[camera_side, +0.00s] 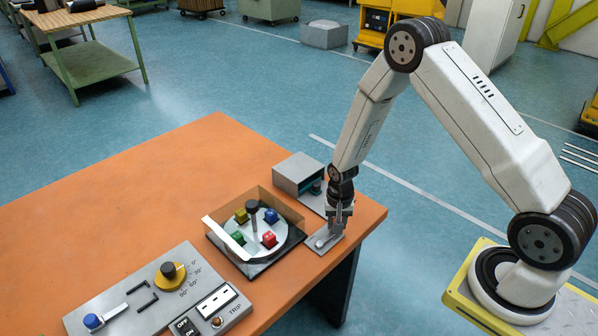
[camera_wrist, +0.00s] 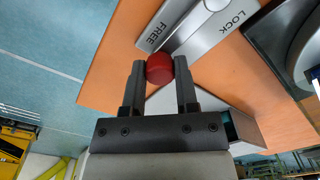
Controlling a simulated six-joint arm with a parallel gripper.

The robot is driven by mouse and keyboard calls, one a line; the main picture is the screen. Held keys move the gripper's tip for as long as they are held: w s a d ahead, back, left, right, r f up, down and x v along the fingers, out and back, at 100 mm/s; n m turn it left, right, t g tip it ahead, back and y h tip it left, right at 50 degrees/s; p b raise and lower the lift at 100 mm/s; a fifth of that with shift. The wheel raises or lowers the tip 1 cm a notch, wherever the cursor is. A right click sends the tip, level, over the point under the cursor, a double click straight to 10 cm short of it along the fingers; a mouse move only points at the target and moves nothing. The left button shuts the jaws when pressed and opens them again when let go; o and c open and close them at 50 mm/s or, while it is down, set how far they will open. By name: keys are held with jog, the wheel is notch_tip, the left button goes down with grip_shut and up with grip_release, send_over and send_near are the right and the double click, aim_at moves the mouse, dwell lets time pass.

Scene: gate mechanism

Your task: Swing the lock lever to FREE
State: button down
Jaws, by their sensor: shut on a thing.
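The lock lever (camera_wrist: 190,32) is a silver bar ending in a red round knob (camera_wrist: 159,69). In the wrist view it lies between the printed words FREE (camera_wrist: 158,33) and LOCK (camera_wrist: 229,22) on a grey plate. My gripper (camera_wrist: 160,72) is shut on the red knob, with a finger on each side. In the side view my gripper (camera_side: 338,226) points down at the small grey plate (camera_side: 318,249) near the table's right edge. There the fingers hide the knob, and the lever's angle is hard to read.
Left of the plate stands a round turntable (camera_side: 257,245) with several coloured cubes and low walls. An open grey box (camera_side: 299,173) is just behind my gripper. A control panel (camera_side: 160,300) sits front left. The orange table (camera_side: 130,195) is clear at the back left.

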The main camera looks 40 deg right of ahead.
jog(key=shift+s, duration=0.1)
jog(key=shift+c, duration=1.8)
grip_release()
jog(key=shift+r, duration=3.9)
jog(key=shift+s+a+r, duration=0.1)
jog(key=shift+a+r, duration=0.1)
jog(key=shift+r, duration=0.3)
jog(key=s+a+r+n+t, duration=0.2)
jog(key=s+a+r+n, duration=0.4)
jog(key=s+r+n, duration=0.3)
notch_tip(320, 180, up, 3)
jog(key=shift+s+f+t, duration=0.1)
jog(key=shift+s+t, duration=0.2)
jog(key=shift+s, duration=0.7)
